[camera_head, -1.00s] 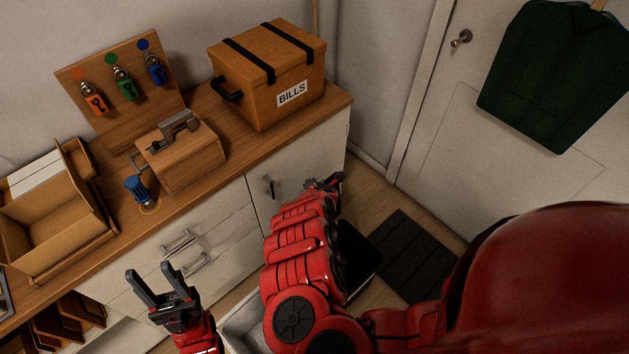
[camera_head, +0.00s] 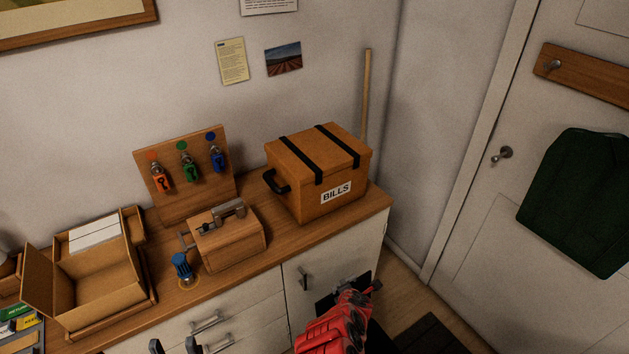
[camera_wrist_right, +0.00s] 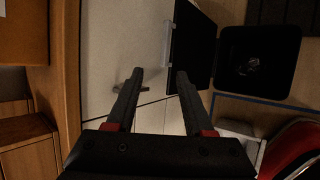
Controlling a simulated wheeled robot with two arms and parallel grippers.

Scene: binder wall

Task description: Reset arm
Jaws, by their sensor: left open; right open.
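My left gripper (camera_head: 173,347) shows only as two dark fingertips, apart, at the bottom edge of the head view, in front of the drawers. It looks empty; its body is out of frame. My right arm reaches up from the bottom of the head view, with the right gripper (camera_head: 372,288) at its end, in front of the white cabinet door (camera_head: 335,254). In the right wrist view the right gripper (camera_wrist_right: 160,76) has its two fingers apart with nothing between them. A metal handle and pale cabinet front show behind them.
The wooden counter (camera_head: 245,277) holds an open box (camera_head: 100,285), a wooden block with a metal clasp (camera_head: 228,240), a blue-handled object (camera_head: 182,270), a key board (camera_head: 190,205) and the BILLS box (camera_head: 318,175). A door with a dark green garment (camera_head: 580,200) stands right.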

